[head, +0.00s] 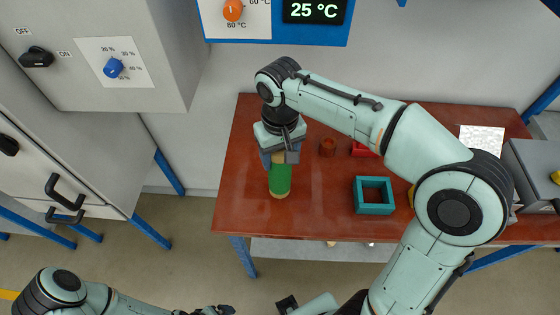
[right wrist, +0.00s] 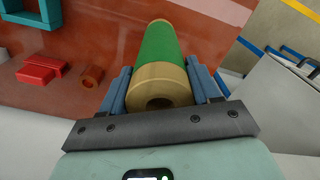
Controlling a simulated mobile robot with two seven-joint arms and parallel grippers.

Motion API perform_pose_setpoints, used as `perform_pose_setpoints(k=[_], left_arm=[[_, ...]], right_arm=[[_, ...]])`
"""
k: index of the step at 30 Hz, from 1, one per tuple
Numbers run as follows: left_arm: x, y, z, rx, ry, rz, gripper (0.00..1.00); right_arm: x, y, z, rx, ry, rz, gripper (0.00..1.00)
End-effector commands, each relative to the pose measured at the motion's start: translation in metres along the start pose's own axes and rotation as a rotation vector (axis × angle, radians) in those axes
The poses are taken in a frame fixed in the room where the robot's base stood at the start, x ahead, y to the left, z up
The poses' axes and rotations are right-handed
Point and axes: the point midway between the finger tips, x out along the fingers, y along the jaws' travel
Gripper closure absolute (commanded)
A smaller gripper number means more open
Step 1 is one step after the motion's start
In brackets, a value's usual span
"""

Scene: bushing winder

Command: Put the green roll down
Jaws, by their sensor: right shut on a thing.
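The green roll (head: 280,180) is a cylinder with a green wrap and pale wooden ends, near the left part of the red-brown table (head: 240,205). My right gripper (head: 279,156) points down and is shut on its upper wooden end. In the right wrist view the roll (right wrist: 161,55) sits between the two blue-grey fingers (right wrist: 160,92), with its hollow end facing the camera. I cannot tell whether its lower end touches the table. My left gripper (head: 207,310) is partly cut off at the bottom edge of the head view, and its jaws are unclear.
A teal square frame (head: 374,209), a brown ring (head: 327,147) and red blocks (head: 362,150) lie to the right of the roll. A white textured sheet (head: 482,139) and a grey machine (head: 532,170) are at the right. Grey cabinets (head: 90,60) stand left. The table's left part is clear.

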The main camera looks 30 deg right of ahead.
Motion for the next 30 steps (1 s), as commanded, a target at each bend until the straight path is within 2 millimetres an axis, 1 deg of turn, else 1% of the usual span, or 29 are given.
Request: perform_pose_setpoints(k=[1, 3, 5, 14, 18, 19, 20, 21, 30], left_arm=[[0.004, -0.002, 0.002, -0.001, -0.002, -0.001, 0.06], [0.005, -0.003, 0.003, -0.001, -0.004, -0.001, 0.06], [0.006, -0.003, 0.003, -0.002, -0.004, -0.001, 0.06], [0.006, -0.003, 0.003, -0.002, -0.004, -0.001, 0.06], [0.009, -0.005, 0.004, -0.002, -0.006, -0.002, 0.06], [0.009, -0.004, 0.004, -0.002, -0.006, -0.002, 0.06], [0.008, -0.004, 0.004, -0.002, -0.006, -0.002, 0.06], [0.008, -0.004, 0.004, -0.002, -0.006, -0.002, 0.06], [0.007, -0.004, 0.003, -0.002, -0.005, -0.002, 0.06]], right_arm=[[0.011, 0.0, 0.001, 0.0, -0.005, 0.002, 1.0], [0.02, 0.0, 0.001, 0.0, -0.005, 0.001, 1.0], [0.025, 0.0, 0.001, 0.001, -0.003, 0.0, 1.0], [0.027, 0.0, 0.0, 0.0, 0.0, 0.0, 1.0], [0.031, 0.0, 0.001, 0.0, -0.001, 0.0, 1.0], [0.031, 0.0, 0.001, 0.0, -0.002, 0.001, 0.29], [0.031, 0.0, 0.001, 0.0, -0.002, 0.001, 0.19], [0.031, 0.0, 0.001, 0.0, -0.002, 0.001, 0.13], [0.029, 0.0, 0.0, 0.0, -0.001, 0.001, 0.13]])
